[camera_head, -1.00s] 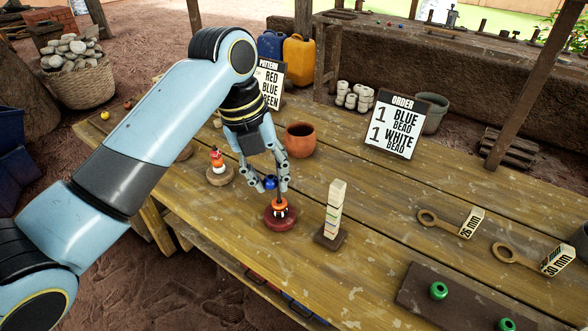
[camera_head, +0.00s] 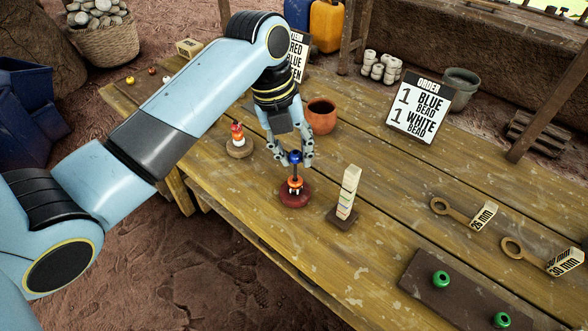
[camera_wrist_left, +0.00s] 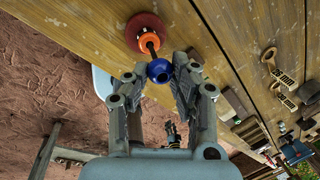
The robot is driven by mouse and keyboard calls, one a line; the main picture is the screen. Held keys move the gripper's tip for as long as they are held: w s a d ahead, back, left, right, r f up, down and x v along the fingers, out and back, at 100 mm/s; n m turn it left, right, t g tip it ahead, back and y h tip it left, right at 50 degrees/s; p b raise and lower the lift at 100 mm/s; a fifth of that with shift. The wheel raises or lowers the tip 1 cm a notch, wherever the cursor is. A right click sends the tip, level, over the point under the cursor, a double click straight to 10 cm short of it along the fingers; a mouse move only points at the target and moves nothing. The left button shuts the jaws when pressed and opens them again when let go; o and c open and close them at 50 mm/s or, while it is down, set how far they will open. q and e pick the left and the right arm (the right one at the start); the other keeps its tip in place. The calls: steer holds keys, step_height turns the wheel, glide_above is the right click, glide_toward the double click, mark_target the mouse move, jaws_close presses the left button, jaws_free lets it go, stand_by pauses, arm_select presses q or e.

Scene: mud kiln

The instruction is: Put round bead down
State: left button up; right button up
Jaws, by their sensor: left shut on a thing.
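A round blue bead (camera_head: 295,157) is between the fingertips of my left gripper (camera_head: 294,162), which is shut on it. The bead is at the top of a thin upright rod (camera_head: 297,173); I cannot tell whether it is threaded on. An orange bead (camera_head: 295,184) with dark and white marks sits low on that rod, on a round dark red base (camera_head: 295,198). A gap shows between the two beads. In the left wrist view the blue bead (camera_wrist_left: 158,71) lines up with the rod (camera_wrist_left: 151,48). My right gripper is out of view.
A second stacked stand (camera_head: 239,148) is at the left, and a clay pot (camera_head: 320,117) behind. A striped upright block (camera_head: 348,193) stands close at the right. Green beads (camera_head: 441,279) lie on a dark board.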

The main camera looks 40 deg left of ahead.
mark_target(295, 175)
arm_select(q)
steer(key=shift+s+a+p+x, duration=0.1)
steer(key=shift+a+p+x, duration=0.05)
steer(key=shift+x, duration=0.65)
steer(key=shift+s+a+p+x, duration=0.1)
steer(key=shift+s+p+x, duration=0.1)
steer(key=shift+x, duration=0.65)
steer(key=shift+s+a+p+x, duration=0.1)
steer(key=shift+a+p+x, duration=0.05)
steer(key=shift+x, duration=0.65)
steer(key=shift+f, duration=0.15)
steer(key=shift+f, duration=0.15)
steer(key=o, duration=0.8)
